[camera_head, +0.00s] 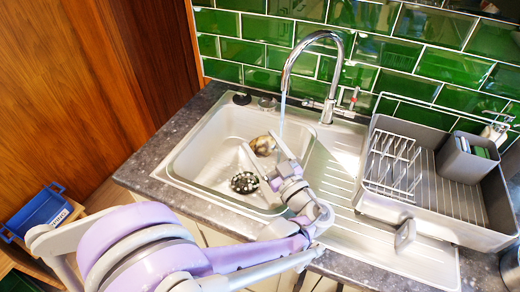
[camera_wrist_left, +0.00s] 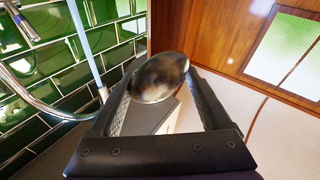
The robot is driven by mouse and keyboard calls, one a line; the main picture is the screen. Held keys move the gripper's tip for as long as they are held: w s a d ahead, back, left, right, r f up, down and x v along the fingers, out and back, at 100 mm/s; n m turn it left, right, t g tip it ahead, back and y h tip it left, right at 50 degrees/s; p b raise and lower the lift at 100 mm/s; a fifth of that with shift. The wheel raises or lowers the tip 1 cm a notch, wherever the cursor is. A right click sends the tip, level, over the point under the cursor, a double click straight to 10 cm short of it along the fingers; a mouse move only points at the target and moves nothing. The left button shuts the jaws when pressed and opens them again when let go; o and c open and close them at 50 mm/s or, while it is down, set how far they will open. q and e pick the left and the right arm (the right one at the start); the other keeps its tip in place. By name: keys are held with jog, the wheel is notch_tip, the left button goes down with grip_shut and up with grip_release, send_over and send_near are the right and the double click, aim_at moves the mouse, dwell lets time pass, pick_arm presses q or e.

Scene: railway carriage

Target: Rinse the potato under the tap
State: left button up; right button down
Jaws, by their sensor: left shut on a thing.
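The potato (camera_head: 262,143) is brown with dark patches, and my left gripper (camera_head: 263,151) is shut on it over the sink basin (camera_head: 205,136). In the left wrist view the potato (camera_wrist_left: 160,77) sits between the two fingertips (camera_wrist_left: 160,88). The chrome tap (camera_head: 312,40) arches over the basin and is running. Its water stream (camera_head: 283,108) falls just right of the potato in the head view. In the wrist view the stream (camera_wrist_left: 86,45) passes left of the potato, apart from it. My right gripper is not in view.
A dark round drain strainer (camera_head: 244,182) lies in the basin floor. A grey dish rack (camera_head: 480,207) with a wire plate holder (camera_head: 393,163) stands on the drainer at right. A green tiled wall (camera_head: 385,50) closes the back. A blue crate (camera_head: 40,210) is low at left.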

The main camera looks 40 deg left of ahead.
aim_at(262, 145)
pick_arm(q)
jog(key=w+a, duration=0.3)
jog(key=w, duration=1.1)
jog(key=shift+s, duration=0.1)
dwell(2.2)
jog(key=shift+s+d, duration=0.2)
jog(key=shift+s, duration=0.35)
jog(key=s+d, duration=0.1)
jog(key=s, duration=0.7)
jog(key=shift+s+d, duration=0.3)
jog(key=shift+d, duration=0.1)
jog(key=shift+s+d+r+p, duration=0.2)
jog(key=shift+s+r+p, duration=0.3)
jog(key=shift+s, duration=0.3)
jog(key=shift+s+d+r+p, duration=0.15)
jog(key=shift+s+r+p, duration=0.35)
jog(key=shift+s, duration=0.35)
jog(key=shift+s+d+r+p, duration=0.2)
jog(key=shift+s+r+p, duration=0.15)
jog(key=shift+s+r, duration=0.35)
jog(key=shift+s+f, duration=0.1)
jog(key=shift+f, duration=0.1)
jog(key=shift+f, duration=0.1)
